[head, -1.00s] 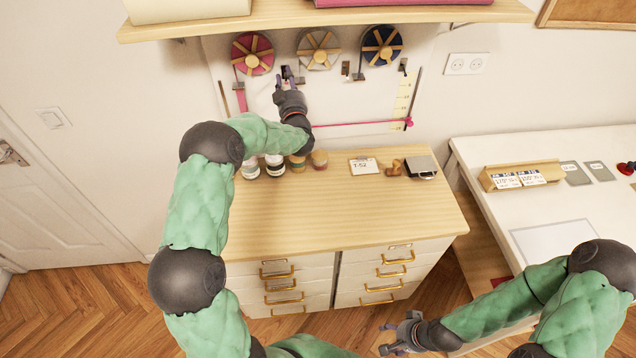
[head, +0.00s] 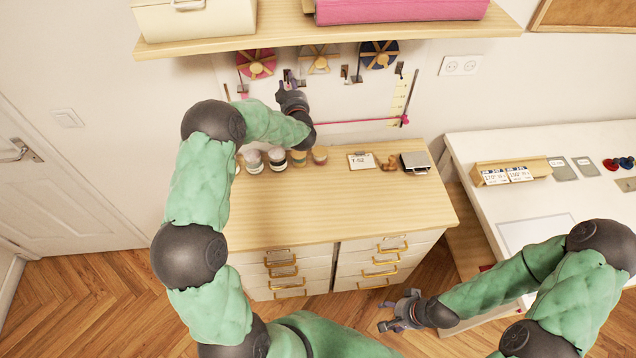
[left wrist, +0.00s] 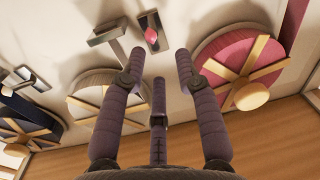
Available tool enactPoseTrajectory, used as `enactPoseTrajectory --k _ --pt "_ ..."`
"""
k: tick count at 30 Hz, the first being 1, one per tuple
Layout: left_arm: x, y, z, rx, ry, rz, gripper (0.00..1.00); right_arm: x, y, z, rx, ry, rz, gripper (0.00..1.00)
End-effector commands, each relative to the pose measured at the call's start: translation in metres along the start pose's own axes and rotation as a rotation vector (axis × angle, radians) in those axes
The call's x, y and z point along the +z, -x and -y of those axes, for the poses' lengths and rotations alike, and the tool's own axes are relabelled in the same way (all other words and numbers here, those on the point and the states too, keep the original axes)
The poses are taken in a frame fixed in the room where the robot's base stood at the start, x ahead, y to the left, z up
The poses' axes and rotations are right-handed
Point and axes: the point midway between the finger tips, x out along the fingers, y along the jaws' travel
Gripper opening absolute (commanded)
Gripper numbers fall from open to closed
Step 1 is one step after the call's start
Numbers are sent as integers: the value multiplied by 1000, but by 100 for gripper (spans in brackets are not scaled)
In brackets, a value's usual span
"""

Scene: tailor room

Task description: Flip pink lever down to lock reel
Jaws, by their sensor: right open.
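A pink-tipped lever (left wrist: 152,36) stands on a small metal plate on the wall in the left wrist view, between the pink reel (left wrist: 236,72) and the grey reel (left wrist: 100,103). My left gripper (left wrist: 157,66) is open and empty, its fingers spread, with the lever just beyond the fingertips; I see no contact. In the head view, my left gripper (head: 289,82) is raised at the wall panel, right of and below the pink reel (head: 256,65), and largely hides the lever. My right gripper (head: 393,315) is open and empty, low in front of the cabinet.
A wooden shelf (head: 330,37) overhangs the reels. A blue reel (head: 379,54) hangs at right. The drawer cabinet (head: 340,205) below carries several jars along its back and a label card (head: 362,161). A white table (head: 560,140) stands at right.

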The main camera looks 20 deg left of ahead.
Motion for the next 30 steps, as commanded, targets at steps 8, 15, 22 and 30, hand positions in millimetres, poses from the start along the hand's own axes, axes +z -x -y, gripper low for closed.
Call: enactPoseTrajectory --k 8,15,22,30 --pt "2 49 0 2 -1 0 33 0 -8 -3 0 0 0 60" --pt "3 89 0 3 -2 2 33 0 -12 -4 0 0 0 60" --pt "45 96 -6 49 -15 109 33 0 -12 -4 0 0 0 60" --pt "88 111 -10 99 -27 225 33 0 -13 -5 0 0 0 60"
